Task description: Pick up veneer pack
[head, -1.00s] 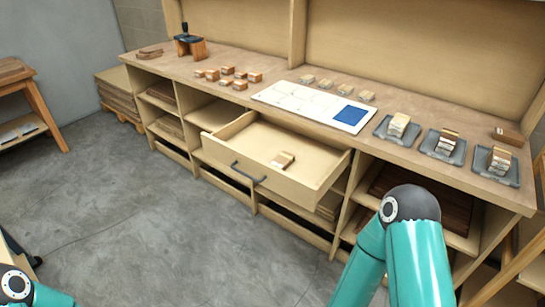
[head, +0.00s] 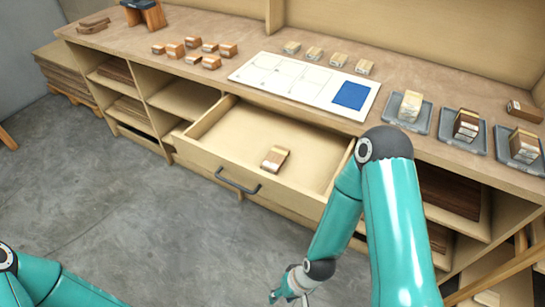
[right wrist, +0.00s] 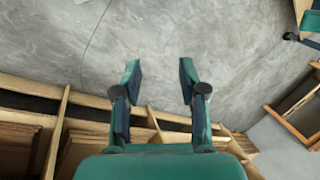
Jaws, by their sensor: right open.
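A small light-and-brown wooden block (head: 275,158), which looks like the veneer pack, lies on the floor of the open drawer (head: 240,140). My right gripper (head: 276,296) shows small at the bottom of the head view, in front of the drawer and apart from the pack. In the right wrist view the right gripper (right wrist: 159,75) is open and empty, with grey floor between its fingers. The pack is not visible in that view. Only a link of my left arm shows at the bottom left of the head view; its gripper is out of frame.
The workbench (head: 215,78) carries several small blocks, a white board with a blue square (head: 352,95), and grey trays (head: 409,117) with stacked pieces at the right. Shelves below hold sheets (head: 450,192). The drawer front with its dark handle (head: 237,185) juts out. The floor before it is clear.

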